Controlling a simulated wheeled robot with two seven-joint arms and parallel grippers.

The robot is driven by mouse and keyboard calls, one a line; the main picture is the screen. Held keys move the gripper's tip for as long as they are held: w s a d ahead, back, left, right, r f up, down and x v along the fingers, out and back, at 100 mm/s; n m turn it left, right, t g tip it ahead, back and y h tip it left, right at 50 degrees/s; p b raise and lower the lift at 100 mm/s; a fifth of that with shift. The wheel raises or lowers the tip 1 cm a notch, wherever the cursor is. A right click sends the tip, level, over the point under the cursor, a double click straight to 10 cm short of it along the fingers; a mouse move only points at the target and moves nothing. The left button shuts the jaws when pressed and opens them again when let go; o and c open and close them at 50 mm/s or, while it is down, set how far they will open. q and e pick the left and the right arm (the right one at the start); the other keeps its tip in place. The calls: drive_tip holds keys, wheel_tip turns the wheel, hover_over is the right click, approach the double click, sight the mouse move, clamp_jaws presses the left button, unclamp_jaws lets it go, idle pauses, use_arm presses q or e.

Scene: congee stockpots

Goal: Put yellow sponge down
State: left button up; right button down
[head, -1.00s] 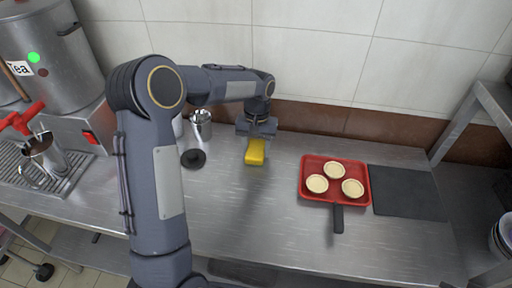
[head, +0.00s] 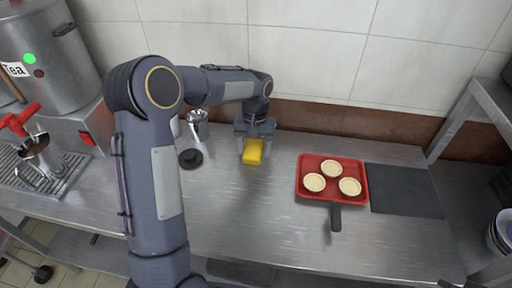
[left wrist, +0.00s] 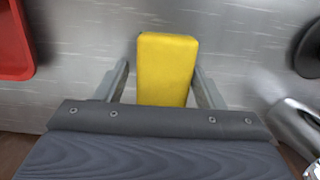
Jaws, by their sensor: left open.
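The yellow sponge (head: 253,152) is at the steel counter, below my left gripper (head: 254,143) in the head view. In the left wrist view the sponge (left wrist: 166,68) sits between the two fingers of my left gripper (left wrist: 162,82). The fingers are open, with a narrow gap showing on each side of the sponge. The sponge appears to rest on the counter, though its underside is hidden. My right gripper is in neither view.
A red tray (head: 304,192) with three pale tart shells stands to the right, beside a dark mat (head: 405,190). A metal cup (head: 197,117) and a black round piece (head: 190,158) are left of the sponge. The counter in front is clear.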

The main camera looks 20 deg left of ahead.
sight(253, 146)
use_arm(q)
drive_tip(key=r, duration=0.5)
drive_tip(key=a+r, duration=0.1)
drive_tip(key=r, duration=0.1)
drive_tip(key=shift+w+r, duration=0.15)
drive_tip(key=shift+w, duration=0.2)
drive_tip(key=s+r+t+h, duration=0.1)
drive_tip(key=s+r+t, duration=0.15)
drive_tip(key=s, duration=0.45)
drive_tip(key=s+r+t+h, duration=0.1)
drive_tip(key=s+r, duration=0.3)
drive_tip(key=s, duration=0.3)
drive_tip(key=s+d+f+t, duration=0.1)
drive_tip(key=s+d+f, duration=0.1)
drive_tip(key=s, duration=0.5)
drive_tip(key=s+d+f+m+t+h, duration=0.1)
drive_tip(key=s+d+t, duration=0.1)
drive_tip(key=s, duration=0.5)
drive_tip(key=shift+d+f, duration=0.2)
drive_tip(key=shift+f, duration=0.15)
drive_tip(key=shift+t, duration=0.25)
